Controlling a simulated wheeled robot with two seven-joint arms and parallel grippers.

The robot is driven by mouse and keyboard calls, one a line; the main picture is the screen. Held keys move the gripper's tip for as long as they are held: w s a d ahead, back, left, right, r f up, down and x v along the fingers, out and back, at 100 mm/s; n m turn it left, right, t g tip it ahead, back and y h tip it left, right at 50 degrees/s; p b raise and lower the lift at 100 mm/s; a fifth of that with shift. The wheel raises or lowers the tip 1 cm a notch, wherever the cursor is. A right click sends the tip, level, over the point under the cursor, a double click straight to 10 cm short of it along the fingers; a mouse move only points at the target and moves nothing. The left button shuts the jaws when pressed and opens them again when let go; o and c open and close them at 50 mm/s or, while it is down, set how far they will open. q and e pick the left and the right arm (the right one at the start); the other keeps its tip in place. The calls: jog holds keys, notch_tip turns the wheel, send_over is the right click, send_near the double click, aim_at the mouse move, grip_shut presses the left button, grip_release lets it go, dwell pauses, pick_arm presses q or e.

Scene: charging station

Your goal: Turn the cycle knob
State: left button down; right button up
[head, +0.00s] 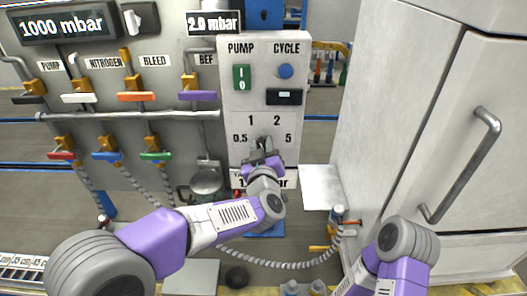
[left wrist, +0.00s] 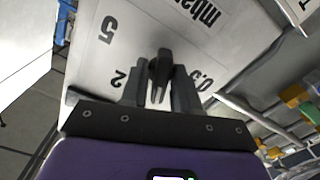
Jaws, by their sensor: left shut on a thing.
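The dark knob (head: 264,141) sits on the white panel face (head: 295,160) among the marks 0.5, 1, 2 and 5. My left gripper (head: 263,154) reaches it from below and is shut on it. In the left wrist view the knob (left wrist: 160,66) stands between the two dark fingers (left wrist: 159,88), with the 2 and 0.5 marks on either side. The fingers hide part of the knob, and I cannot tell exactly which mark it points to. Higher on the panel, a blue button (head: 286,71) sits under the CYCLE label. My right gripper is out of view.
A green PUMP switch (head: 241,77) and a small black display (head: 284,97) are above the knob. Colored valve handles (head: 136,97) and hoses fill the left. A white cabinet (head: 390,100) with a metal handle (head: 473,165) stands at the right. My right forearm is in front of it.

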pick_arm(q)
jog(key=shift+f+n+b, duration=0.1)
jog(key=shift+n+b, duration=0.2)
jog(key=shift+n, duration=0.3)
jog(key=c, duration=1.1)
grip_release()
jog(key=shift+s, duration=0.1)
jog(key=s+p, duration=0.1)
jog(key=s, duration=0.6)
jog(key=shift+s, duration=0.25)
jog(key=shift+w, duration=0.1)
